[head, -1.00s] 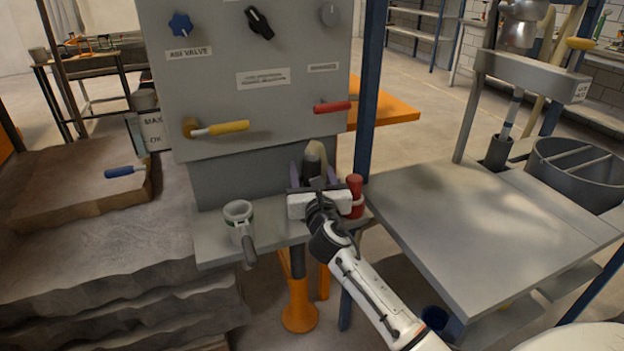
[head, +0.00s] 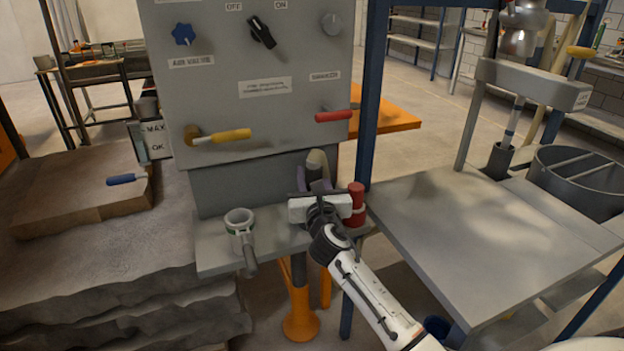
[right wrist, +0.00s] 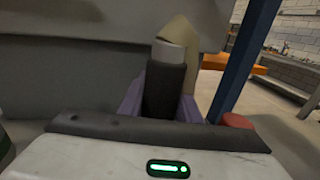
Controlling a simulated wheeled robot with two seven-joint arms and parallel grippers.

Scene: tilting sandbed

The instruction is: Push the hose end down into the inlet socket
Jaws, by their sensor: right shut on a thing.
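My right gripper (head: 318,180) is at the grey shelf, in front of the panel's lower part. It is shut on the hose end (right wrist: 165,85), a dark upright cylinder with a light grey band and a beige hose bending up behind it. Its purple fingers (right wrist: 160,98) stand on both sides of the dark cylinder in the right wrist view. The hose end also shows small in the head view (head: 315,166). A grey cup-like fitting with a green ring and a handle (head: 240,219) stands left on the shelf; I cannot tell if it is the inlet socket. What lies below the hose end is hidden by my gripper.
The grey panel (head: 215,90) rises behind, with a yellow lever (head: 230,135) and a red lever (head: 333,116). A red-topped post (head: 356,195) stands close right of my gripper, before a blue upright (head: 369,110). A grey table (head: 490,235) is to the right.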

